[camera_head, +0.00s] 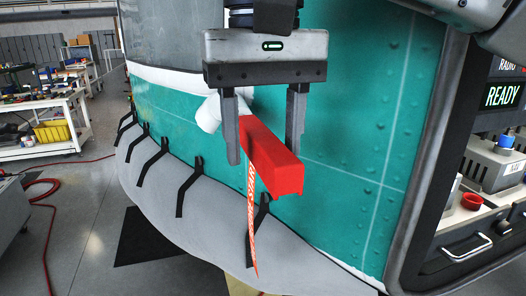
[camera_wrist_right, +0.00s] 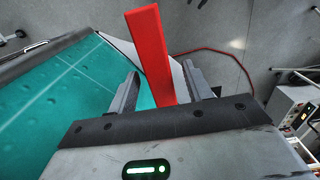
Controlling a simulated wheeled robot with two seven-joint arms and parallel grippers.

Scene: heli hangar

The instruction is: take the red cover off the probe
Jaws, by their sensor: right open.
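The red cover (camera_head: 268,160) is a long box-shaped sleeve, pointing toward the camera and down to the right from the helicopter's teal side. A red streamer with white lettering (camera_head: 251,215) hangs from it. A white rounded part (camera_head: 208,114), seemingly the probe's mount, shows behind the left finger; the probe itself is hidden. My right gripper (camera_head: 263,150) is open, with one finger on either side of the cover. In the right wrist view the cover (camera_wrist_right: 148,50) also stands between the open fingers of my right gripper (camera_wrist_right: 160,75), with a gap at the left finger. My left gripper is out of view.
The teal helicopter hull (camera_head: 350,130) lies close behind the gripper, with a grey lower skirt (camera_head: 160,205) and black straps. An equipment panel (camera_head: 490,170) with a READY display is at right. A workbench (camera_head: 45,125) and red hose (camera_head: 45,200) are at left.

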